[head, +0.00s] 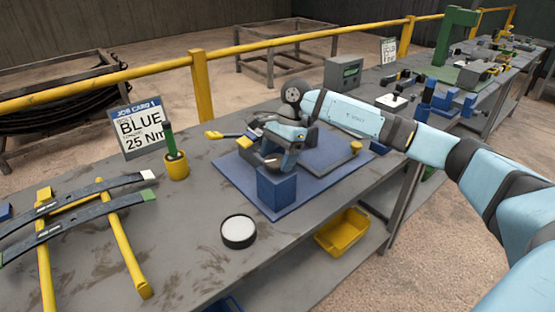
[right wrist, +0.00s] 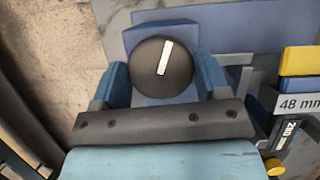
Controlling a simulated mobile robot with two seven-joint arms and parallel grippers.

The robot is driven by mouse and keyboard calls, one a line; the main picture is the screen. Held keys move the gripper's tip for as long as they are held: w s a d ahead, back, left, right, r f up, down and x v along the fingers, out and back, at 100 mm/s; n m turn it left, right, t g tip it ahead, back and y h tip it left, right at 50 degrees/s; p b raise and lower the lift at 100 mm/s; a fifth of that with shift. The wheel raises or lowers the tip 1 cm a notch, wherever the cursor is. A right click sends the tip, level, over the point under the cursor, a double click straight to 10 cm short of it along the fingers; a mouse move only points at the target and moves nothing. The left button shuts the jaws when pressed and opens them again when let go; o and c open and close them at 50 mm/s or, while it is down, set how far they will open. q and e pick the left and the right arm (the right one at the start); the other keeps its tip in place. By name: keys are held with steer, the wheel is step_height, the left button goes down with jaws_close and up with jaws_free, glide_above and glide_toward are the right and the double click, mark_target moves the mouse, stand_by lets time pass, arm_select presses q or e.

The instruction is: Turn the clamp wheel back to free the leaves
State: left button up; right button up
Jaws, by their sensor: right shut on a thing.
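In the right wrist view the clamp wheel (right wrist: 150,72) is a dark round knob with a white bar mark, tilted slightly from upright in the picture. My right gripper (right wrist: 163,78) has one blue finger on each side of the wheel and is shut on it. In the head view the right gripper (head: 273,157) is at the bench fixture, just behind a blue block (head: 278,189) on a blue base plate (head: 318,177). The arm and gripper mostly hide the wheel there. Whether leaves sit in the clamp is hidden. My left gripper is not in view.
Two dark leaf springs (head: 75,222) lie across yellow bars at the left. A job card (head: 140,130) reads BLUE, 25 Nm. A yellow cup (head: 176,167) and a round white-topped tin (head: 238,231) stand on the bench. A yellow bin (head: 342,232) is below; a 48 mm label (right wrist: 298,104) is right.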

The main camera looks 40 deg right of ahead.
stand_by(0.4)
steer(key=o, duration=0.9)
steer(key=v, duration=1.3)
steer(key=shift+w+r, duration=0.1)
steer(key=shift+r, duration=0.35)
